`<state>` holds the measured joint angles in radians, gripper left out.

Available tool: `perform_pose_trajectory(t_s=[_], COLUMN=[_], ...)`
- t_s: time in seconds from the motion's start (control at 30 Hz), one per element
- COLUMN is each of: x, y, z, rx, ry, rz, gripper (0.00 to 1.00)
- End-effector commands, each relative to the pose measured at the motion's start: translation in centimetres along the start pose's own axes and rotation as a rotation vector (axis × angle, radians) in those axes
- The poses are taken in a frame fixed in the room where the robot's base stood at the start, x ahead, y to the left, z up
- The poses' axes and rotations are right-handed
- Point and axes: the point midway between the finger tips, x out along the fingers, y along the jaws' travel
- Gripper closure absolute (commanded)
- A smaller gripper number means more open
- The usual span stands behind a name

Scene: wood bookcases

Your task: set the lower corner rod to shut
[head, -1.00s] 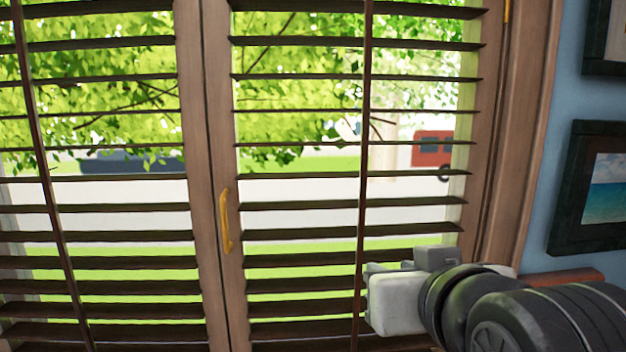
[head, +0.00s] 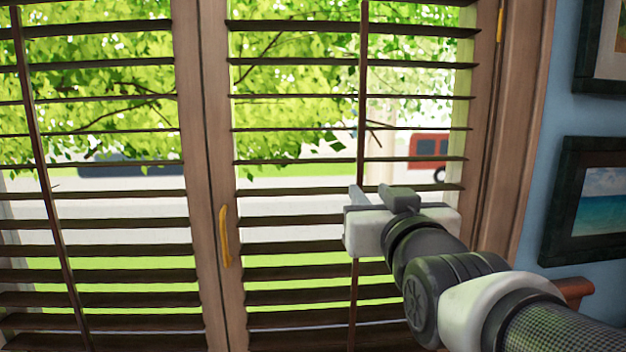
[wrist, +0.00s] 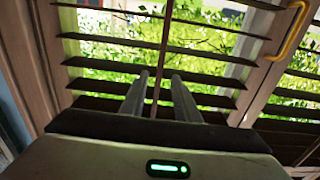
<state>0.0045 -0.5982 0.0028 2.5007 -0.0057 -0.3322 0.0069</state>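The shutter's right panel has a thin dark vertical rod (head: 362,95) running down across its slats. The rod also shows in the wrist view (wrist: 166,32), lined up with the gap between my fingers. My gripper (head: 379,192) is in front of this rod in the head view and hides part of it. In the wrist view my gripper (wrist: 158,78) has its two fingers apart with nothing clasped. I cannot tell if the rod is between the fingertips or just beyond them. The slats are tilted with wide gaps, showing the outdoors.
A second rod (head: 48,190) crosses the left panel. A yellow handle (head: 225,236) is on the middle frame and also shows in the wrist view (wrist: 290,30). Framed pictures (head: 592,200) hang on the blue wall at right. A wooden edge (head: 574,289) shows below them.

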Motion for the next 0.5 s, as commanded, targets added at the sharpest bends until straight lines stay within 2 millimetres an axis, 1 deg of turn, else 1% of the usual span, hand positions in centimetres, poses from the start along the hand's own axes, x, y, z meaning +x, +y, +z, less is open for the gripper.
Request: perform_pose_trajectory(t_s=[0.03, 0.2, 0.33, 0.5], x=[1.1, 3.9, 5.2, 5.8], y=[0.0, 0.0, 0.0, 0.0], z=[0.3, 0.2, 0.1, 0.1], rx=[0.0, 0.0, 0.0, 0.0], ry=[-0.004, -0.003, -0.001, -0.001], rz=[0.0, 0.0, 0.0, 0.0], gripper=[0.71, 0.71, 0.71, 0.71])
